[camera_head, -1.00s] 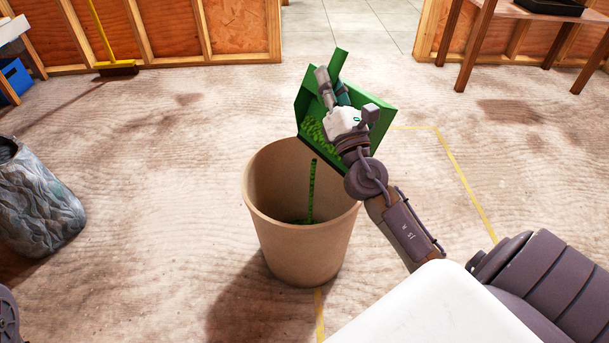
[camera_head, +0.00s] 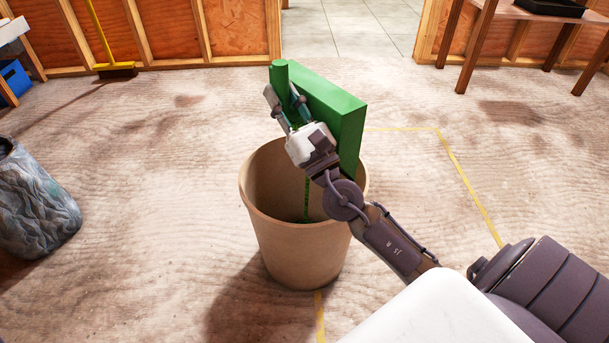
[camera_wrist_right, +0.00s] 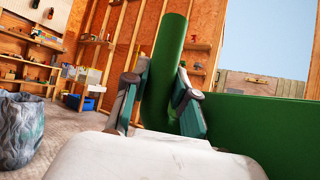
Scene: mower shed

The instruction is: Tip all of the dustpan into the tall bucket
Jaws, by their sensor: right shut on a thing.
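A green dustpan (camera_head: 335,110) is tipped steeply over the tall tan bucket (camera_head: 300,240), its back and side facing me. My right gripper (camera_head: 282,103) is shut on the dustpan's round green handle; the handle also shows between the fingers in the right wrist view (camera_wrist_right: 166,70). A thin line of green bits (camera_head: 307,197) shows inside the bucket, with some green low down in it. The inside of the pan is hidden, so I cannot tell what is left in it. My left gripper is not in view.
A grey crumpled-looking bin (camera_head: 35,205) stands on the floor at the left. A yellow broom (camera_head: 103,40) leans at the back wall, and a wooden table (camera_head: 520,20) stands at the back right. The floor around the bucket is clear.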

